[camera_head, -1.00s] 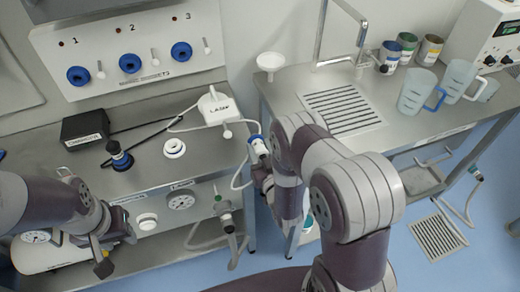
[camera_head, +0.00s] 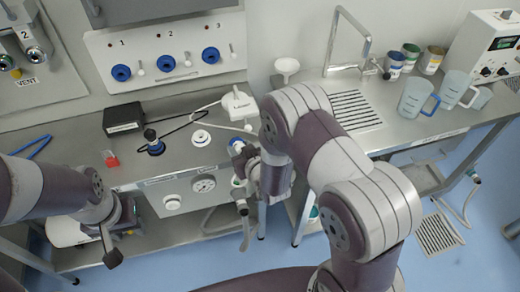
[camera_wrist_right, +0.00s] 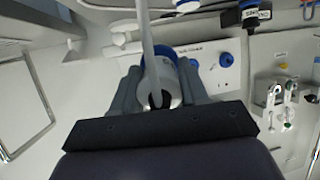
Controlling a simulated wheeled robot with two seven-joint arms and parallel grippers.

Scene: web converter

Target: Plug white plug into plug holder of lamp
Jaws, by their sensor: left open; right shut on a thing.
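The white plug with a blue band (camera_head: 238,146) is at the bench's front edge, left of my right arm. It also shows in the right wrist view (camera_wrist_right: 165,72), with its cable running up over it. My right gripper (camera_wrist_right: 160,85) is shut on it; my arm partly hides this gripper in the head view. A white device (camera_head: 238,104) stands on the bench with a white cable. A wall panel has several blue sockets (camera_head: 183,62), numbered 1 to 3. I cannot tell which is the lamp's holder. My left gripper (camera_head: 110,250) is open and empty, at lower left.
A black box (camera_head: 124,119) has a black cable running to a dark blue plug (camera_head: 153,143) standing on the bench. A white ring (camera_head: 201,138) lies beside it. A red item (camera_head: 111,158) is further left. Cups and a sink are at right.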

